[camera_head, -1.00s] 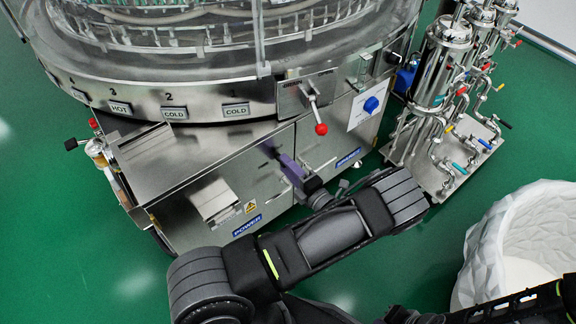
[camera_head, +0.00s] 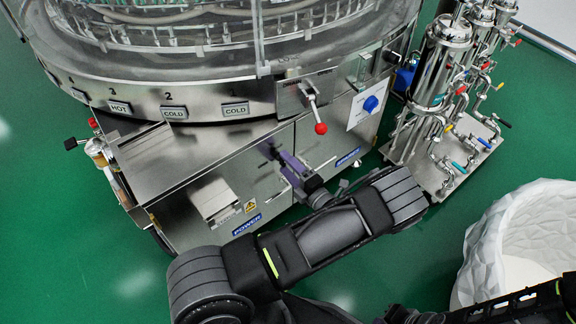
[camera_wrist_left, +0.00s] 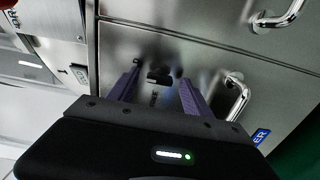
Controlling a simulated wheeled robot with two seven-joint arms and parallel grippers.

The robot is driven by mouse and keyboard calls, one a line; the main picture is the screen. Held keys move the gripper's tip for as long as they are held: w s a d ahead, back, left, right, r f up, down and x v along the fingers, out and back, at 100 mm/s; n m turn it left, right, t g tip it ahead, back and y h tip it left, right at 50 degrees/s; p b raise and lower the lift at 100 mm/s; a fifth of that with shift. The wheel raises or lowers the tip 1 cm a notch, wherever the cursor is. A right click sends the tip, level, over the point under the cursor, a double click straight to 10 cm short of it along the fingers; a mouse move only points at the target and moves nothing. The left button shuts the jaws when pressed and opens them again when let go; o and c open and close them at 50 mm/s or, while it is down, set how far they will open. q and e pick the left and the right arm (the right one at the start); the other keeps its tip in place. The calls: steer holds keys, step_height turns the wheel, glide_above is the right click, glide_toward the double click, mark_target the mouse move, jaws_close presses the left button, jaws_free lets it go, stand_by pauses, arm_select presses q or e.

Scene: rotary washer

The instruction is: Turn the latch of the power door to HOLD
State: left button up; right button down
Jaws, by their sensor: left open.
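The steel power door (camera_head: 318,130) is on the front of the washer, with a blue POWER label (camera_head: 348,158) near its lower edge. In the left wrist view, a small dark latch (camera_wrist_left: 158,76) sits on the door face (camera_wrist_left: 215,60); its exact setting cannot be read. My left gripper (camera_head: 282,160) is at the door. In the wrist view its two purple fingers (camera_wrist_left: 158,92) are apart, one on each side of the latch. Whether they touch it is unclear. In the head view the gripper largely hides the latch. My right gripper is out of view.
A lever with a red ball (camera_head: 320,128) and a blue knob (camera_head: 371,104) are above and right of my left gripper. A door handle (camera_wrist_left: 236,95) is close to the right finger. Steel filter housings (camera_head: 437,70) and a white basket (camera_head: 520,235) stand to the right.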

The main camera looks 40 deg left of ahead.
arm_select(q)
steer(key=shift+d, duration=0.1)
steer(key=v, duration=0.7)
steer(key=shift+d, duration=0.3)
steer(key=shift+s, duration=0.15)
